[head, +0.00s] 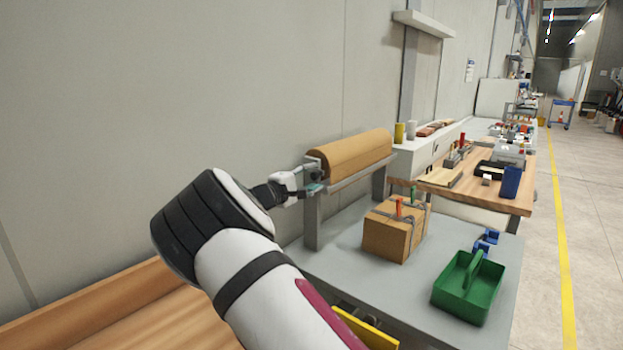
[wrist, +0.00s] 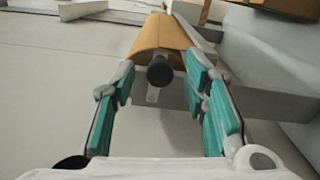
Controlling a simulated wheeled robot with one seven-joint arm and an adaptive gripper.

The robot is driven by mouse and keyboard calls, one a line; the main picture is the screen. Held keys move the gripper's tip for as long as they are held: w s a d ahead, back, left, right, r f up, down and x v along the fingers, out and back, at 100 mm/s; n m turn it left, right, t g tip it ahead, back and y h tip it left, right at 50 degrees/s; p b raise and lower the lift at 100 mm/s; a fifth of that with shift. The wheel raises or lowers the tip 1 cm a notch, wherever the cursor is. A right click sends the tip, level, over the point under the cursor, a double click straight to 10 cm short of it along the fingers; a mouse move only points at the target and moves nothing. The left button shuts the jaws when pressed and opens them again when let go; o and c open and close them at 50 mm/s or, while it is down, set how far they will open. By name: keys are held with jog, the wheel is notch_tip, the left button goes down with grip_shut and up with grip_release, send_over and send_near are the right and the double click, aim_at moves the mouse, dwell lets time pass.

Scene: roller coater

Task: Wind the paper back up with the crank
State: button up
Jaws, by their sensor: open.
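A brown paper roll (head: 352,154) lies across a grey stand at the back of the grey table, and it also shows in the wrist view (wrist: 158,36). The crank's dark round knob (wrist: 160,73) points toward the wrist camera at the near end of the roll. My gripper (head: 314,185) is at that near end, and it also shows in the wrist view (wrist: 160,76). Its teal-padded fingers are open, with the knob between them in the picture. I cannot tell whether they touch it. The crank is mostly hidden by my gripper in the head view.
A cardboard box (head: 388,240) with tools on it stands below the roll. A green tote (head: 468,291) and a blue item (head: 487,241) are to its right. A wooden bench (head: 505,200) stands beyond. The wall rises close behind the roll.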

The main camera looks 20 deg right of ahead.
jog(key=v, duration=1.1)
jog(key=shift+s+a, duration=0.1)
jog(key=shift+a, duration=0.1)
